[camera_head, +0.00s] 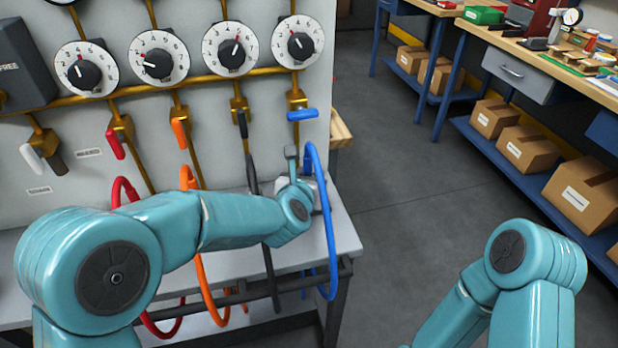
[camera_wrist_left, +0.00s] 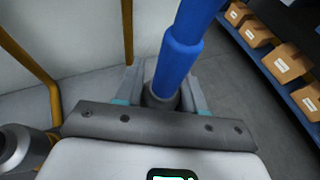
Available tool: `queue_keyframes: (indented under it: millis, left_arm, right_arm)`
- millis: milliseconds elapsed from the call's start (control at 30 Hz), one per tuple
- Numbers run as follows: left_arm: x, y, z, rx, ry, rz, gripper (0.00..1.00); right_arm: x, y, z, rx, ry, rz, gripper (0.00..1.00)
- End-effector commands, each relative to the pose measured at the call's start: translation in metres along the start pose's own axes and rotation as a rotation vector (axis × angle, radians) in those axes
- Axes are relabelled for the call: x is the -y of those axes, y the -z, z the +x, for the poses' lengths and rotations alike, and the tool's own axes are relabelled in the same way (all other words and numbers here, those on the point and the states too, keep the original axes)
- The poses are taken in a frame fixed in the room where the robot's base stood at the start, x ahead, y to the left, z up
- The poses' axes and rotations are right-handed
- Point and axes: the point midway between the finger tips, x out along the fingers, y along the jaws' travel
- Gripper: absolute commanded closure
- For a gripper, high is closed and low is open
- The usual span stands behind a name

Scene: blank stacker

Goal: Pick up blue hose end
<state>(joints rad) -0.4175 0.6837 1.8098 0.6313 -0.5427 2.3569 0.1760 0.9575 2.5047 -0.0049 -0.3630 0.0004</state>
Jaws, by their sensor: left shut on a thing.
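The blue hose (camera_head: 329,245) hangs in a long loop at the right end of the panel bench. Its upper part runs to my left gripper (camera_head: 303,180), below the blue valve handle (camera_head: 302,115). In the left wrist view, the thick blue hose end (camera_wrist_left: 178,65) stands between the fingers of my left gripper (camera_wrist_left: 160,100), which are shut on it. A dark collar (camera_wrist_left: 160,98) shows at its base. My left wrist partly hides the grip in the head view. My right arm shows at the lower right, but its gripper is out of view.
Red (camera_head: 119,188), orange (camera_head: 187,178) and black (camera_head: 251,172) hoses hang left of the blue one. Dials and brass pipes line the panel (camera_head: 215,105) above. Open floor (camera_head: 420,190) lies right of the bench (camera_head: 345,230), before shelves with boxes (camera_head: 585,195).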

Motion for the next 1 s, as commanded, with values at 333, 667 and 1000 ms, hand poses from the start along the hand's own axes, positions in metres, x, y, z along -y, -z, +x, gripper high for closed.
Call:
queue_keyframes:
  millis: [333, 667, 1000]
  left_arm:
    - [0.000, -0.021, -0.025, 0.001, 0.000, 0.001, 0.98]
    - [0.001, 0.014, -0.111, 0.003, 0.002, 0.000, 0.98]
    - [0.000, 0.037, -0.171, 0.001, 0.000, 0.000, 0.98]
  right_arm:
    - [-0.001, 0.000, 0.002, 0.000, 0.000, 0.000, 1.00]
    - [-0.008, 0.000, 0.022, 0.000, 0.000, 0.000, 1.00]
    - [-0.010, 0.001, 0.027, 0.000, 0.000, 0.000, 1.00]
